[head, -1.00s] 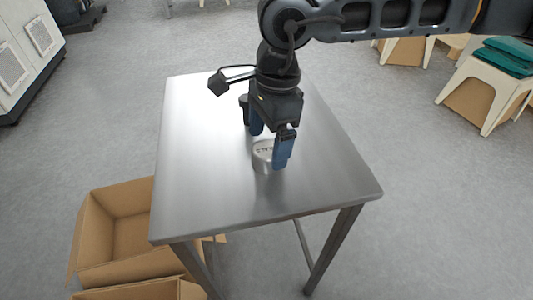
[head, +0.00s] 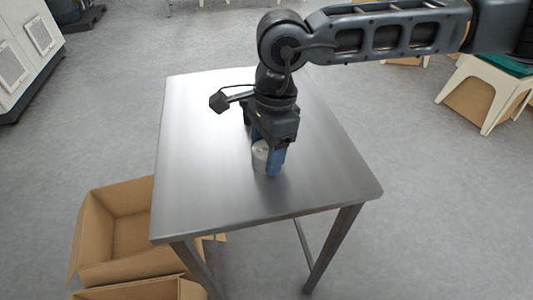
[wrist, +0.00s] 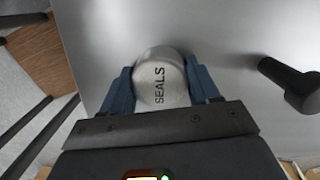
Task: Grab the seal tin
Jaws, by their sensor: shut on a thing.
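The seal tin (head: 260,157) is a short round silver tin standing upright on the metal table (head: 200,200). In the wrist view the tin (wrist: 160,78) shows its lid with the word "SEALS". My gripper (head: 267,158) points down over the tin, with its blue fingers on either side of it. In the wrist view my gripper (wrist: 163,88) is shut on the tin, one finger at its left and one at its right. The near finger hides part of the tin in the head view.
A dark knobbed object (wrist: 290,85) stands on the table to the right of the tin in the wrist view. Open cardboard boxes (head: 112,232) lie on the floor at the table's left. A pale stool (head: 488,92) stands at the right. The table's front half is clear.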

